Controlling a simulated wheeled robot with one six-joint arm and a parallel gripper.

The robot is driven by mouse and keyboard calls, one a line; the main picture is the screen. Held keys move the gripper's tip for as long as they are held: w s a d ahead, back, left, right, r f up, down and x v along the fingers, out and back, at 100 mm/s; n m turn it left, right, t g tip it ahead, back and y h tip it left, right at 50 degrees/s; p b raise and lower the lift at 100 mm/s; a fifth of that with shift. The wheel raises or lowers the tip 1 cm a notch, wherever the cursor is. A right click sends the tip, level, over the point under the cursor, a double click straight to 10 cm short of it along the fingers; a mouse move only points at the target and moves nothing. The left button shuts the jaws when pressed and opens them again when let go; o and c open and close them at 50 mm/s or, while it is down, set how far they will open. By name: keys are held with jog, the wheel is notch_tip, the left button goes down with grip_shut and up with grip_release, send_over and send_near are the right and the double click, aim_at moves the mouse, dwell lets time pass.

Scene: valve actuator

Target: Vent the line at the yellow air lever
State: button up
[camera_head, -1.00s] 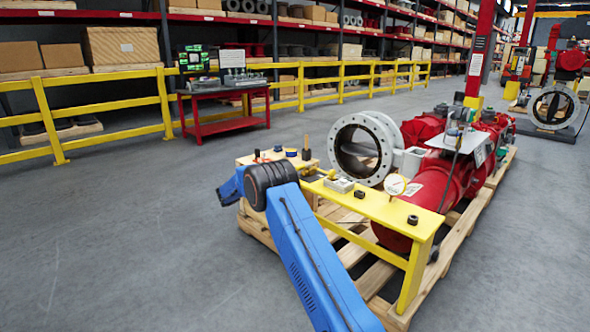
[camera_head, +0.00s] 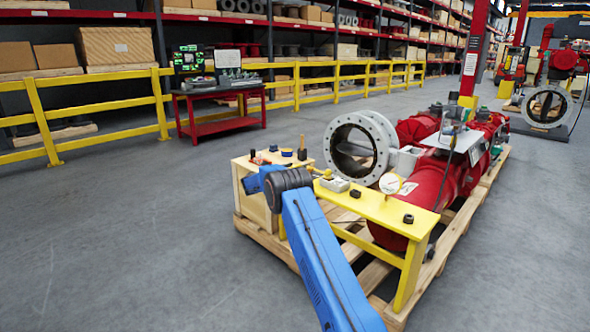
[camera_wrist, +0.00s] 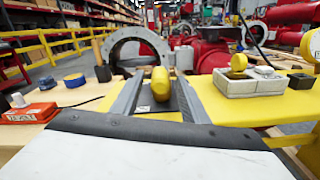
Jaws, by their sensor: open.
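The yellow air lever (camera_wrist: 160,84) shows as a rounded yellow handle in the middle of the wrist view. It also shows as a small yellow piece in the head view (camera_head: 322,172), at the left end of the yellow bench. My gripper (camera_wrist: 158,88) is open, with one grey finger on each side of the lever. I cannot tell whether either finger touches it. In the head view my blue arm and its dark joint hide the gripper. The lever's base is partly hidden between the fingers.
A grey box with a yellow knob (camera_wrist: 247,80) stands right of the lever. A white gauge (camera_head: 390,183) and a dark nut (camera_head: 408,218) are on the yellow bench (camera_head: 375,207). A wooden box (camera_head: 252,200) carries small tools. A flanged valve (camera_head: 357,150) stands behind. Floor at left is clear.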

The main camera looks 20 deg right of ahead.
jog(key=shift+x, duration=1.35)
grip_shut()
